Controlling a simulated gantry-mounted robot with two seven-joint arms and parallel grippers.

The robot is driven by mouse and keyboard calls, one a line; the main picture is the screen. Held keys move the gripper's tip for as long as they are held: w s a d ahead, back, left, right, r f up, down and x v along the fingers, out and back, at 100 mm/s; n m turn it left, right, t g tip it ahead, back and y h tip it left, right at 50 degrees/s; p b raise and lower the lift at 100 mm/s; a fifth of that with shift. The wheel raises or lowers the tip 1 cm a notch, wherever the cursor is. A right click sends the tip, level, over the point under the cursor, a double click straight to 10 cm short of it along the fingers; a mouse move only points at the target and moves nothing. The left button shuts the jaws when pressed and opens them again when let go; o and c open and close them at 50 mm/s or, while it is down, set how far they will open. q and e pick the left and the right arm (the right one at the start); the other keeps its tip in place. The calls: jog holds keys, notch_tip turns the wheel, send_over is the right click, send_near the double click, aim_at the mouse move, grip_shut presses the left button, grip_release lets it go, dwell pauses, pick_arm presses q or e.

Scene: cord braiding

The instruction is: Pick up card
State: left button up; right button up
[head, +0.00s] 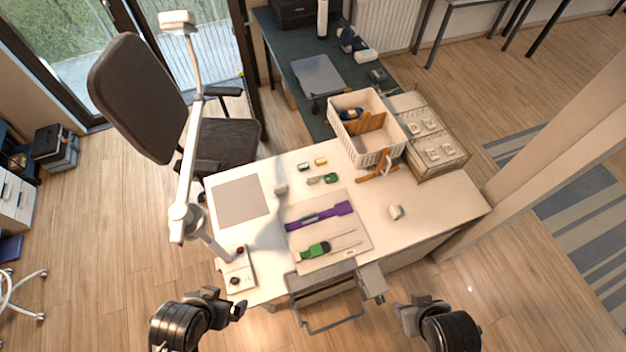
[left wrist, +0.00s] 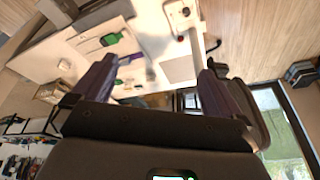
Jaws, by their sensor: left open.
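No single thing is clearly the card. A pale flat board (head: 360,222) lies on the white table with a purple strip (head: 335,212) and a green piece (head: 315,250) with pale strands on it. The green piece also shows in the left wrist view (left wrist: 111,39). A smaller green piece (head: 331,178) and two small coloured blocks lie farther back. My left gripper (head: 238,309) is in front of the table's near left edge. In the left wrist view its two dark fingers are apart and empty (left wrist: 155,82). My right gripper (head: 403,311) is in front of the table, its fingertips unclear.
A lamp (head: 190,150) rises at the table's left. A grey mat (head: 241,200) lies near it, and a small white panel with knobs (head: 238,280) is at the near left corner. A cream basket (head: 380,145) and a tray of packets (head: 432,165) stand at the back right.

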dwell(0.3)
pick_arm(q)
jog(key=shift+a, duration=0.15)
jog(key=c, duration=1)
